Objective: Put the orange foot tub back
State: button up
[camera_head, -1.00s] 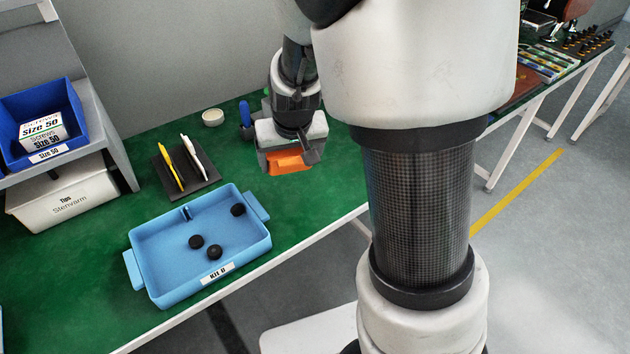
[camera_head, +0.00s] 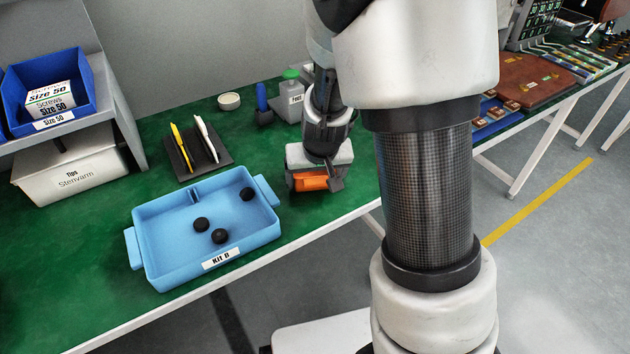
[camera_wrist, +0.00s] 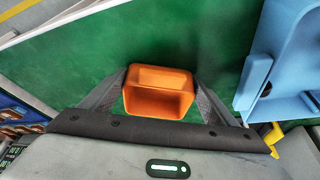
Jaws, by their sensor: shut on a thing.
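The orange foot tub (camera_head: 312,180) is between the fingers of my gripper (camera_head: 314,182), over the green table to the right of the blue kit tray. In the wrist view the tub (camera_wrist: 159,92) looks empty, with its open top showing, and both fingers of my gripper (camera_wrist: 160,95) press on its sides. I cannot tell whether the tub touches the table or hangs a little above it.
The blue Kit B tray (camera_head: 160,265) holds several black round feet. Behind it is a dark holder (camera_head: 207,168) with yellow and white tools. A green-capped bottle (camera_head: 291,98), a blue-handled tool (camera_head: 262,98) and a small white bowl (camera_head: 229,101) stand behind my gripper. Green table (camera_head: 80,270) is bare at left.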

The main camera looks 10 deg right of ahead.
jog(key=shift+r, duration=0.1)
jog(key=shift+f, duration=0.3)
jog(key=o, duration=1.3)
jog(key=shift+r, duration=0.1)
jog(key=shift+o, duration=0.2)
